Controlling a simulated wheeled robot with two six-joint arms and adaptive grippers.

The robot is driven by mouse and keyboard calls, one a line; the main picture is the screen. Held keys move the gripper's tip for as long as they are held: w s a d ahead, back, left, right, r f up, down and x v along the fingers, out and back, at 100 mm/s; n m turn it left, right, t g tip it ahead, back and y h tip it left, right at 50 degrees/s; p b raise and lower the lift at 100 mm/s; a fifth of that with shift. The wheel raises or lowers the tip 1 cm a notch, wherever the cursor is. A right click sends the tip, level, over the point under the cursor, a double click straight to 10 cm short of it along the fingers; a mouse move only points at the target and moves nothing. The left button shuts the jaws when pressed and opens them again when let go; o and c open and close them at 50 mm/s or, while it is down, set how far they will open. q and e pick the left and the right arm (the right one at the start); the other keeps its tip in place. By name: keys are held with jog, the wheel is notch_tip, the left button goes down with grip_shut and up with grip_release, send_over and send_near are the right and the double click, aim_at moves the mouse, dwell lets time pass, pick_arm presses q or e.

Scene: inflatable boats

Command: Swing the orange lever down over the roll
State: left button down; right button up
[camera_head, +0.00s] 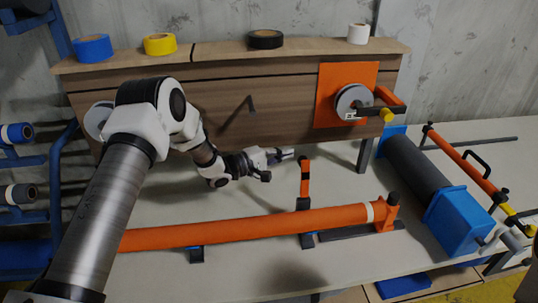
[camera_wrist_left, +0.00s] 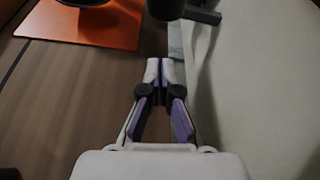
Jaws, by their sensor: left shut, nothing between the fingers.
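A short orange and black lever (camera_head: 305,178) stands up behind the long orange roll (camera_head: 250,225), above a dark bracket (camera_head: 305,210). My left gripper (camera_head: 292,153) is shut and empty, just to the left of the lever's top in the head view; I cannot tell whether they touch. In the left wrist view its fingertips (camera_wrist_left: 160,68) are together with nothing between them. Another orange arm (camera_head: 390,92) with a yellow knob is beside a grey tape roll (camera_head: 347,101) on an orange plate (camera_head: 329,80). My right gripper is not in view.
Tape rolls in blue (camera_head: 92,48), yellow (camera_head: 160,44), black (camera_head: 265,39) and white (camera_head: 358,33) stand on the wooden shelf (camera_head: 220,52). A dark roller (camera_head: 415,170) with a blue end block (camera_head: 458,218) is at right.

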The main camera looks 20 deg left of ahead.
aim_at(304, 176)
pick_arm(q)
jog(key=d, duration=0.1)
jog(key=s+d+p, duration=0.1)
jog(key=s+p, duration=0.1)
jog(key=shift+s+d+r, duration=0.15)
jog(key=shift+d+r, duration=0.1)
jog(key=shift+d, duration=0.15)
jog(key=shift+s, duration=0.1)
